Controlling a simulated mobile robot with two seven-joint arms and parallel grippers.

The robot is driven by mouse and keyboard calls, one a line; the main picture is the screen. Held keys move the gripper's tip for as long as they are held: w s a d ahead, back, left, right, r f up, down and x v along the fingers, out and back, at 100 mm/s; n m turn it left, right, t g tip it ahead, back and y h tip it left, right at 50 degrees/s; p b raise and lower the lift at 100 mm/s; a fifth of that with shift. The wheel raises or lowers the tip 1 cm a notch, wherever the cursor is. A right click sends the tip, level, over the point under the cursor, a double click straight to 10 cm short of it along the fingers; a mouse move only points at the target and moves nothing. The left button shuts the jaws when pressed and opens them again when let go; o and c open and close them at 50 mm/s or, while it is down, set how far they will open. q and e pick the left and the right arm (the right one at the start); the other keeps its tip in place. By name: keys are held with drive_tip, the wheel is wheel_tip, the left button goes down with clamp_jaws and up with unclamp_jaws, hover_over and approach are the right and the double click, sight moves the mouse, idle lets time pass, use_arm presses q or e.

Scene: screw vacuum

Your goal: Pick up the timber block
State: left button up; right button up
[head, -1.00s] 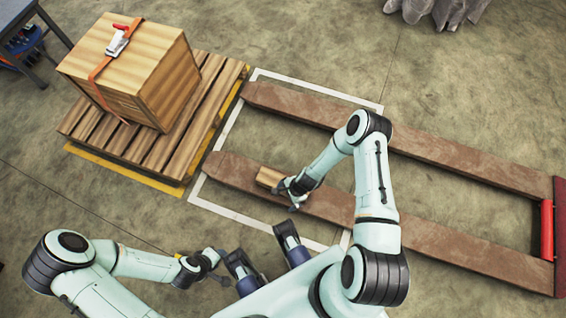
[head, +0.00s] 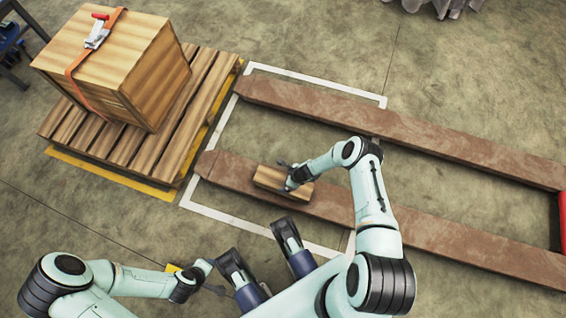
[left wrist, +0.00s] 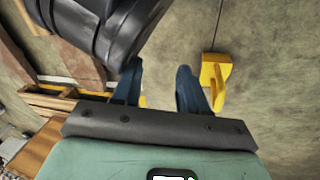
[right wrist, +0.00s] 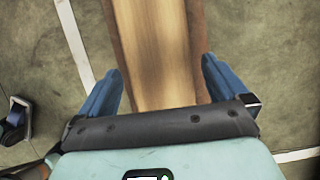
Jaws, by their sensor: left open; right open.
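The timber block (head: 271,181) lies on the near brown fork (head: 350,212) of the pallet jack, partly covered by my right gripper in the head view. My right gripper (head: 286,179) is open above the block. In the right wrist view the block (right wrist: 157,50) runs lengthwise between the two spread blue fingers (right wrist: 158,88), with clear space on either side. Whether the fingers reach down beside it I cannot tell. My left gripper (left wrist: 158,85) is open and empty, away from the block. In the head view the left hand is low, near my base.
A strapped wooden crate (head: 140,75) stands on a pallet (head: 175,140) at the upper left. The far fork (head: 400,133) runs parallel to the near one. White floor lines (head: 235,220) frame the fork ends. A yellow object (left wrist: 214,78) is by my left fingers.

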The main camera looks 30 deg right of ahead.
sight(283, 182)
drive_tip(key=b+x, duration=0.2)
drive_tip(key=x, duration=0.2)
drive_tip(key=shift+s+a+f+b, duration=0.1)
drive_tip(key=shift+f+b, duration=0.25)
drive_tip(key=shift+f, duration=0.25)
use_arm(q)
drive_tip(key=s+f+g, duration=0.2)
drive_tip(key=s+f, duration=0.2)
drive_tip(key=s, duration=0.1)
drive_tip(key=shift+s+a, duration=0.4)
use_arm(e)
drive_tip(key=shift+c, duration=0.3)
drive_tip(key=shift+r, duration=0.1)
drive_tip(key=c, duration=1.4)
use_arm(q)
drive_tip(key=shift+w, duration=0.1)
